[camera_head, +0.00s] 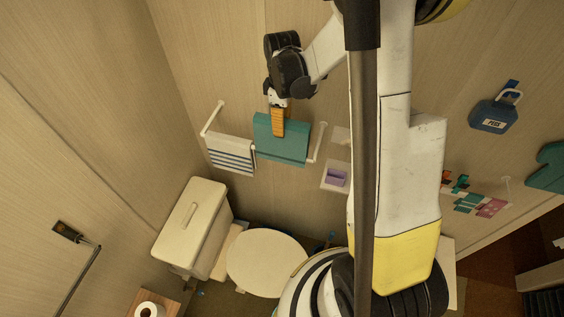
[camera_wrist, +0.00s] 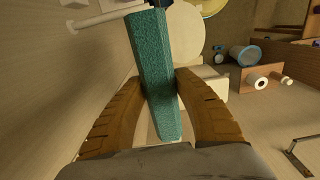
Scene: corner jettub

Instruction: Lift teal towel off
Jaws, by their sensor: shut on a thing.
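The teal towel (camera_head: 292,149) is at the wall rail (camera_head: 316,143) in the head view, right of a striped towel. Most of it appears above the line of the rail, and its lower edge overlaps the rail. I cannot tell whether it still touches the rail. My gripper (camera_head: 278,130) reaches down onto the towel's upper edge. In the wrist view, the orange fingers of my gripper (camera_wrist: 163,84) press on both sides of the folded teal towel (camera_wrist: 152,50). The gripper is shut on it.
A white towel with blue stripes (camera_head: 230,155) hangs on the same rail at the left. A toilet (camera_head: 266,262) with its tank (camera_head: 192,222) stands below. A small shelf with a purple item (camera_head: 336,178) is right of the rail.

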